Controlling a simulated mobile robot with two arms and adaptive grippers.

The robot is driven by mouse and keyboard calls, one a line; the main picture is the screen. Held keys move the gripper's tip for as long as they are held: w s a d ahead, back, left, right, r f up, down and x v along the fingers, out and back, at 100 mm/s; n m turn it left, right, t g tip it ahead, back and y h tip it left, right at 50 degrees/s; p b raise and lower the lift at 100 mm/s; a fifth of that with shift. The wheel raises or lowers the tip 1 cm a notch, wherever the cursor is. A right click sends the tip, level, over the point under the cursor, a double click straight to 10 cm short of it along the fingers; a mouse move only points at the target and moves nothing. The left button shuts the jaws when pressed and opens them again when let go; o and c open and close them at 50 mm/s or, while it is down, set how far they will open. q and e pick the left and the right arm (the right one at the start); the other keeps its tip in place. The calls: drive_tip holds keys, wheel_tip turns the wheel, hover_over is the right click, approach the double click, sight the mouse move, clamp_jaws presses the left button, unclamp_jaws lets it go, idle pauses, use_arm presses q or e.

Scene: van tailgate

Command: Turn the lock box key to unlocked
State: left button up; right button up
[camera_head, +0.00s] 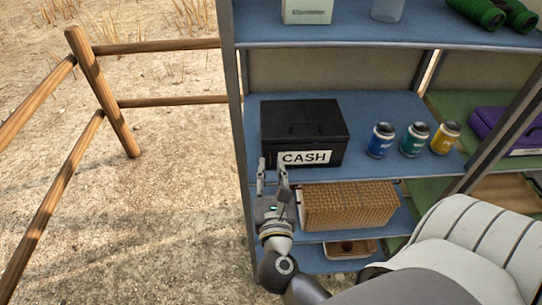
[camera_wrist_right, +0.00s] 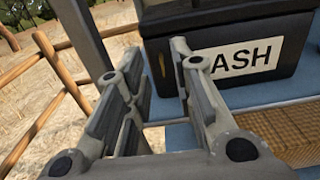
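A black lock box (camera_head: 303,127) with a white CASH label stands on the middle blue shelf in the head view. It also fills the upper right of the right wrist view (camera_wrist_right: 215,88). My right gripper (camera_head: 272,166) is in front of the box's lower left corner, and no contact shows. In the right wrist view its two fingers (camera_wrist_right: 158,70) are apart with nothing between them. My left gripper is not in view.
Blue, green and yellow cans (camera_head: 414,139) stand right of the box. A wicker basket (camera_head: 349,206) sits on the shelf below. A shelf upright (camera_head: 237,130) rises left of my right gripper. A wooden fence (camera_head: 104,92) stands at left, with open ground before it.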

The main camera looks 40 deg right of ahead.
drive_tip(key=x, duration=0.3)
drive_tip(key=shift+w+d+p, duration=0.15)
drive_tip(key=shift+p, duration=0.15)
clamp_jaws()
